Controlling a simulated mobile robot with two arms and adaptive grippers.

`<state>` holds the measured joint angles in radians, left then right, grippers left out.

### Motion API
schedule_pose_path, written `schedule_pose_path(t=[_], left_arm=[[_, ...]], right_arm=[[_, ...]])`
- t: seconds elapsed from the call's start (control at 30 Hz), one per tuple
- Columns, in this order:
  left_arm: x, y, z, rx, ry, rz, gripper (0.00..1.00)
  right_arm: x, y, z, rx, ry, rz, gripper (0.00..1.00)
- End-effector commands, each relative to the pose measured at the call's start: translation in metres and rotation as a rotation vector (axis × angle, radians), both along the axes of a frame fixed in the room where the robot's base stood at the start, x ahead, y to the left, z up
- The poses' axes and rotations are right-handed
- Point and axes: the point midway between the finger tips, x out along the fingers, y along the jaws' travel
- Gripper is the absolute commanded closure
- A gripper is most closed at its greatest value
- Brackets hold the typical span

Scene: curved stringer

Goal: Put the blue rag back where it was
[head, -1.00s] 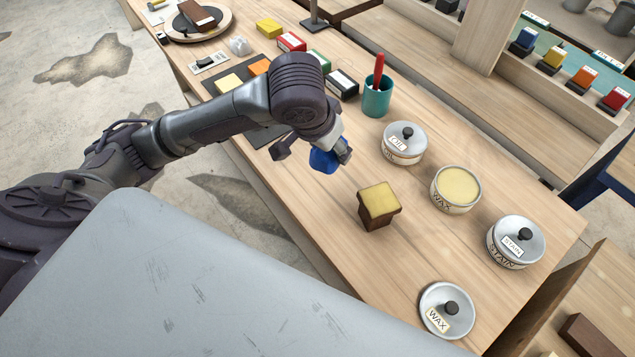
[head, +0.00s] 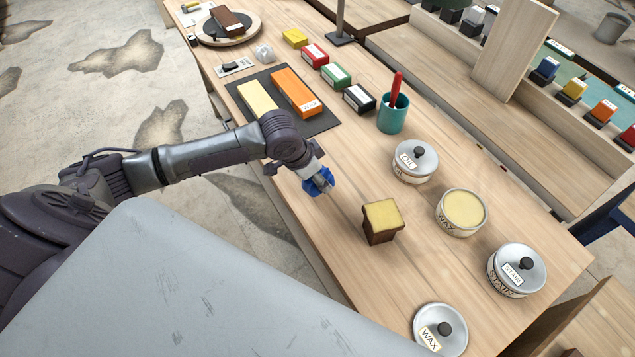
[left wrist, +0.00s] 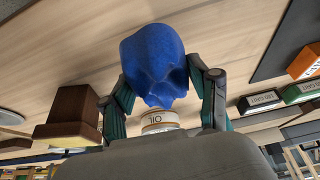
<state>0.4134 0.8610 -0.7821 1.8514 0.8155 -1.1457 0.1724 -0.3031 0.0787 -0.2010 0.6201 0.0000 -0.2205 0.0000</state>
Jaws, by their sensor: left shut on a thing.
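The blue rag (head: 316,183) is bunched up in my left gripper (head: 322,178), which is shut on it above the workbench. In the left wrist view the rag (left wrist: 155,62) sits between the two fingers of the gripper (left wrist: 165,88). In the head view it is left of the brown block with a yellow top (head: 382,222) and in front of the oil tin (head: 415,163). My right gripper is not in view.
An open wax tin (head: 461,212), a stain tin (head: 517,270) and a wax lid (head: 440,328) stand on the right. A teal cup (head: 393,115) with a red handle is behind. A dark mat (head: 322,123) holds yellow and orange blocks. Bare wood (head: 330,235) lies beside the rag.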

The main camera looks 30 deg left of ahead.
Motion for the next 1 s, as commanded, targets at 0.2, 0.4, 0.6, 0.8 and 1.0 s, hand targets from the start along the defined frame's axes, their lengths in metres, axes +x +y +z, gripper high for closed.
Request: schedule_pose_path(t=[0.2, 0.4, 0.6, 0.8, 1.0], left_arm=[[-0.001, 0.0, -0.031, 0.0, 0.005, 0.0, 0.67], [-0.001, 0.0, -0.037, 0.001, 0.002, -0.001, 0.67], [-0.001, 0.0, -0.039, 0.001, 0.003, 0.0, 0.67], [-0.002, 0.0, -0.039, 0.001, 0.003, 0.0, 0.14], [-0.001, 0.0, -0.039, 0.001, 0.003, 0.0, 0.14]], right_arm=[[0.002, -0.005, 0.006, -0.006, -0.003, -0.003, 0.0], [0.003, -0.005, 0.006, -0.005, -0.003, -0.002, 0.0], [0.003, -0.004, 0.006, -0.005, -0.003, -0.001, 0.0], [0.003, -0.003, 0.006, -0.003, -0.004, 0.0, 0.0], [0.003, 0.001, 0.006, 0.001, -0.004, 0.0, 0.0]])
